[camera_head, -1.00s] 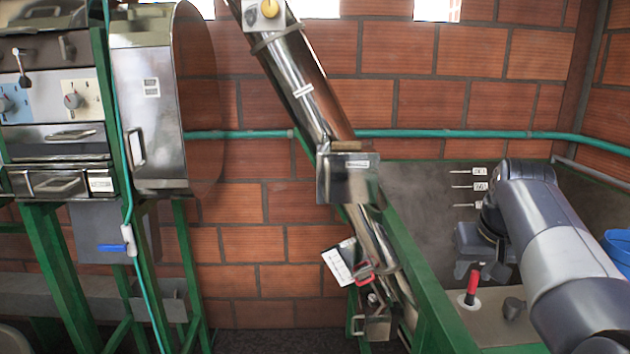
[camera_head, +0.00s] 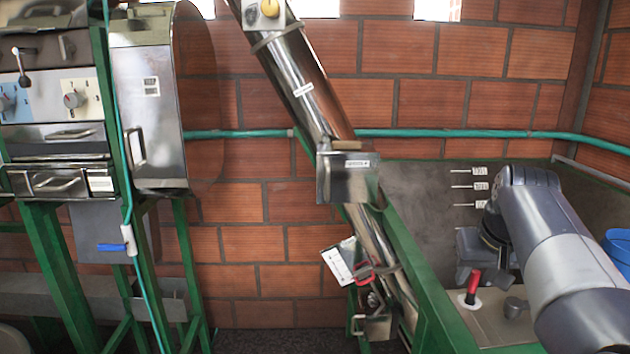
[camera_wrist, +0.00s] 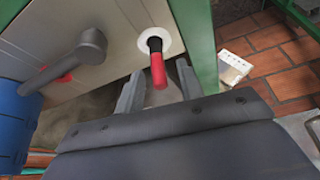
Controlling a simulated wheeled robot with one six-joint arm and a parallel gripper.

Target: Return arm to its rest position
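My arm (camera_head: 572,255) reaches in from the right edge of the head camera view, bent, with my gripper (camera_head: 468,277) hanging low over the panel. In the wrist view my gripper (camera_wrist: 158,82) shows two grey fingers standing apart, so it is open. A red-handled lever (camera_head: 473,287) rises from the panel close by the gripper. In the wrist view the red handle (camera_wrist: 158,70) shows between the fingers, with no finger visibly closed on it. Whether the fingers touch it cannot be told.
A grey curved handle (camera_wrist: 75,60) and a blue bucket (camera_wrist: 15,120) are beside the lever in the wrist view. In the head view a steel elevator tube (camera_head: 310,85) slopes down beside a green frame (camera_head: 425,290). Brick wall stands behind.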

